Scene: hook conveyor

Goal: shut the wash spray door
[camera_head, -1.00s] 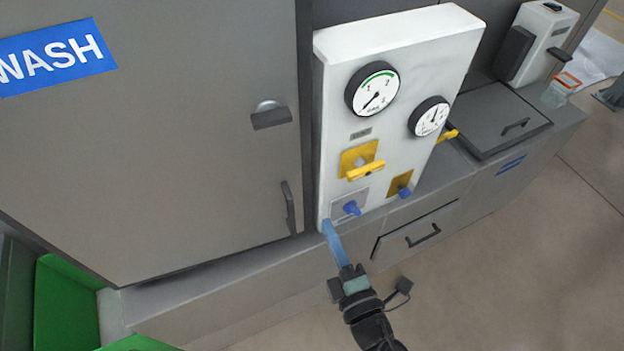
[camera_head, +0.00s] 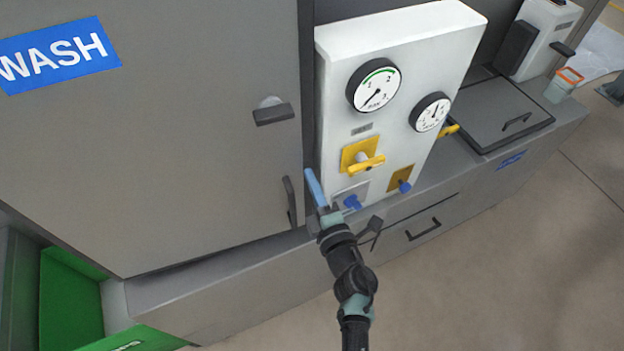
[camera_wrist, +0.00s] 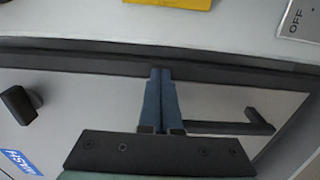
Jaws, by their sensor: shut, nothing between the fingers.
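The grey wash door (camera_head: 170,140) with its blue WASH label (camera_head: 58,56) fills the left of the head view. It looks closed or nearly so; I cannot tell if it sits fully flush. A dark latch knob (camera_head: 273,112) and a vertical black handle (camera_head: 290,202) are near its right edge. In the wrist view the door (camera_wrist: 95,98) shows with the knob (camera_wrist: 20,104) and handle (camera_wrist: 250,124). My gripper (camera_head: 309,178) is shut and empty, its blue fingers together at the door's right edge, just right of the handle. The wrist view shows the fingers (camera_wrist: 161,95) over the door edge; contact is unclear.
A white panel (camera_head: 340,100) with two gauges, yellow valves and blue knobs stands right of the door. A grey lidded box (camera_head: 490,112) and a drawer handle (camera_head: 423,230) lie further right. A green bin (camera_head: 70,300) is at lower left.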

